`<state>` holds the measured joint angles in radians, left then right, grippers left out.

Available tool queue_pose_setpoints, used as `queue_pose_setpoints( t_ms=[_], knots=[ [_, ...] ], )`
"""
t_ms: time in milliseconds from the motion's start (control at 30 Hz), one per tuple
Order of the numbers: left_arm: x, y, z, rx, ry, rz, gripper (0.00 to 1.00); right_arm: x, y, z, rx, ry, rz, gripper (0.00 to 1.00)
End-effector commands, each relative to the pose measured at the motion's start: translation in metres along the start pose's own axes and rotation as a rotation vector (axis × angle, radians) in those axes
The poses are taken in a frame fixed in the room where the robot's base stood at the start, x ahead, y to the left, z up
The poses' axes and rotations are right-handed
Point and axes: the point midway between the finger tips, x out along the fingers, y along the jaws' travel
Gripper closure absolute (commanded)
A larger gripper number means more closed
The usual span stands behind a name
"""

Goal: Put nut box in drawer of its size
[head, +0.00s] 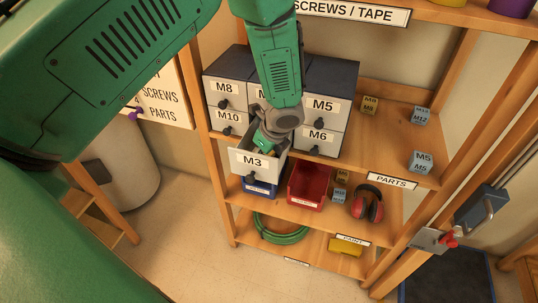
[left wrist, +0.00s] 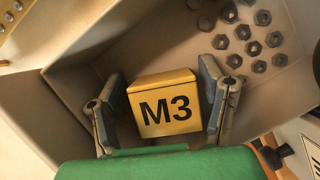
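The drawer labelled M3 (head: 252,160) is pulled out of the grey cabinet (head: 335,75). Its pale inside fills the left wrist view, with dark hex nuts (left wrist: 258,65) on one surface. My left gripper (head: 262,142) reaches down into this drawer. In the left wrist view, the yellow nut box marked M3 (left wrist: 165,105) is between its two grey fingers (left wrist: 162,108). Narrow gaps show on both sides of the box, so the gripper looks open around it. Whether the box rests on the drawer floor is hard to tell. My right gripper is not in view.
Closed drawers M8 (head: 226,86), M10 (head: 228,116), M5 (head: 320,105) and M6 (head: 316,137) surround the open one. Several small boxes, such as M12 (head: 420,115) and M5 (head: 421,161), stand on the shelf to the right. A red bin (head: 308,185) and earmuffs (head: 367,204) are below.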

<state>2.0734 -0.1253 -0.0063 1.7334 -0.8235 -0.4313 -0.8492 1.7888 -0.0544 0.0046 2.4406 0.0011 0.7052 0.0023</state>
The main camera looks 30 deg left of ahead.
Motion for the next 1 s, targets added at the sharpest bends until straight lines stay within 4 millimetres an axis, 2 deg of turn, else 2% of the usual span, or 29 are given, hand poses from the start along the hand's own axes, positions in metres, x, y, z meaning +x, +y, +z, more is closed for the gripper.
queue_pose_setpoints(
  t_ms=[400, 1000],
  knots=[
    [-0.004, 0.002, -0.01, 0.003, -0.017, 0.015, 0.35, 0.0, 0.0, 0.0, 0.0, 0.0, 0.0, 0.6],
    [-0.003, 0.003, -0.005, 0.001, -0.013, 0.012, 0.35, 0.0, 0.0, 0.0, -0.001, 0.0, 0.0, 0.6]
  ],
)
